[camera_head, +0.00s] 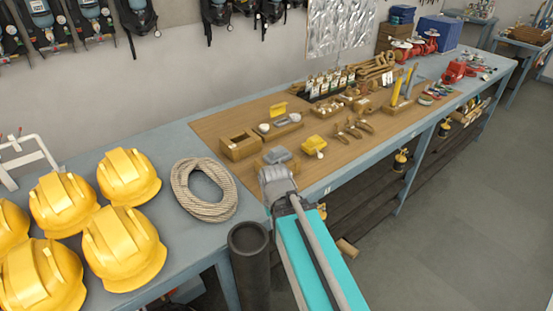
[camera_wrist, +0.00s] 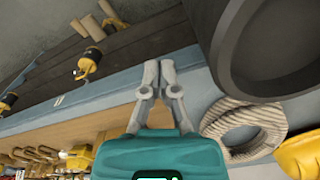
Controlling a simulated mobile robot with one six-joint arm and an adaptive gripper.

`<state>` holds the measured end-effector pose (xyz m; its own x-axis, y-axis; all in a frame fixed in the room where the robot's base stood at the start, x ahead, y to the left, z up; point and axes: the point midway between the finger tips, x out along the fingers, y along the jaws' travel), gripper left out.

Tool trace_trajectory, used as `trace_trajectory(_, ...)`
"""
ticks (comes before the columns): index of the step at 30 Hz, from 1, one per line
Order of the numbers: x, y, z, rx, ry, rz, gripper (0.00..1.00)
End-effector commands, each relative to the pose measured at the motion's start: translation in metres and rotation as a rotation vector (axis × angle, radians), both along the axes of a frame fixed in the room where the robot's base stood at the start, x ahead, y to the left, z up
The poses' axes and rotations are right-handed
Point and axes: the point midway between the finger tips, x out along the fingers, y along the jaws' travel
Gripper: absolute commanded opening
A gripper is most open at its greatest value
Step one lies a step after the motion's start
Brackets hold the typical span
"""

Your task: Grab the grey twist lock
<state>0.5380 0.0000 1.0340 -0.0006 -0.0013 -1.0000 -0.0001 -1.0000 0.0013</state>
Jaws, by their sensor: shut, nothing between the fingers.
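The grey piece that looks like the grey twist lock (camera_head: 277,154) sits on a small wooden block near the front edge of the wooden board. It is just behind my gripper (camera_head: 275,174) in the head view, and its lower part is partly hidden. Whether the two touch cannot be told. My gripper also shows in the wrist view (camera_wrist: 159,68), with its grey fingertips together and nothing between them. I cannot make out the grey twist lock in the wrist view.
A yellow piece (camera_head: 314,143) stands right of the grey one, and an open wooden box (camera_head: 239,145) stands left. A rope coil (camera_head: 204,190) and yellow helmets (camera_head: 124,245) lie on the bench (camera_head: 178,146) at left. Tools and several small parts fill the board farther right.

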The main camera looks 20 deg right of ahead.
Motion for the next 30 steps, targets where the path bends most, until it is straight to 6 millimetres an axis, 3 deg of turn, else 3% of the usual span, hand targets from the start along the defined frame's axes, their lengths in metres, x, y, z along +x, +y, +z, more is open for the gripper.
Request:
trace_trajectory(13, 0.0, 0.0, 0.0, 0.0, 0.0, 0.0, 0.0)
trace_trajectory(27, 0.0, 0.0, 0.017, 0.0, 0.0, 0.0, 0.85)
trace_trajectory(30, 0.0, 0.0, 0.025, 0.0, 0.0, 0.0, 0.89)
